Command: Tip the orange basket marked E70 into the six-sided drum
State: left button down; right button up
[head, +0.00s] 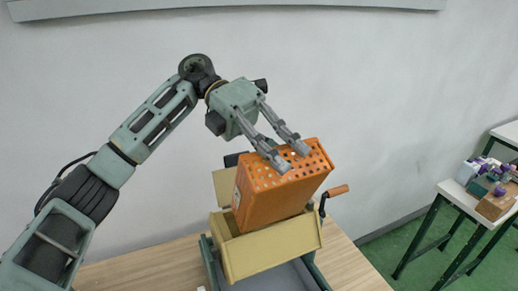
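The orange basket (275,195) is tilted steeply in the mouth of the six-sided drum. Its perforated face is up and its lower end is hidden inside. A small pale label shows on its left side, too small to read. The drum (270,252) is pale yellow, with a raised flap (225,187) behind the basket and an orange-handled crank (337,191) at the right. My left gripper (293,158) comes in from the upper left, its two fingers apart over the basket's perforated face. I cannot tell whether they touch it. My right gripper is out of view.
The drum sits in a dark green frame (318,272) on a wooden table (352,270), with a grey surface below it. A side table (458,192) at the right holds several small items and a brown box (495,204). A pale wall stands behind.

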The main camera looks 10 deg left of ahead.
pick_arm(q)
jog(key=shift+d+f+y+b, duration=0.2)
jog(key=shift+d+f+b, duration=0.15)
jog(key=shift+d, duration=0.25)
jog(key=shift+d+f+y+b, duration=0.2)
jog(key=shift+d+f+b, duration=0.15)
jog(key=shift+d, duration=0.2)
jog(key=shift+s+d+f+m+t+y+b, duration=0.3)
jog(key=shift+s+d+f+t+y+b, duration=0.1)
jog(key=shift+s+d+t+b, duration=0.35)
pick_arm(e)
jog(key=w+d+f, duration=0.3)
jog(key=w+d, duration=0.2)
pick_arm(q)
jog(key=s+d+f+m+t+y+b, duration=0.2)
jog(key=s+d+f+t+y+b, duration=0.1)
jog(key=s+f+t+y+b, duration=0.3)
notch_tip(320, 180, down, 4)
jog(key=t+b, duration=0.2)
jog(key=b, duration=0.3)
jog(key=shift+s+d+y+b, duration=0.3)
jog(key=shift+d+b, duration=0.05)
jog(key=shift+b, duration=0.05)
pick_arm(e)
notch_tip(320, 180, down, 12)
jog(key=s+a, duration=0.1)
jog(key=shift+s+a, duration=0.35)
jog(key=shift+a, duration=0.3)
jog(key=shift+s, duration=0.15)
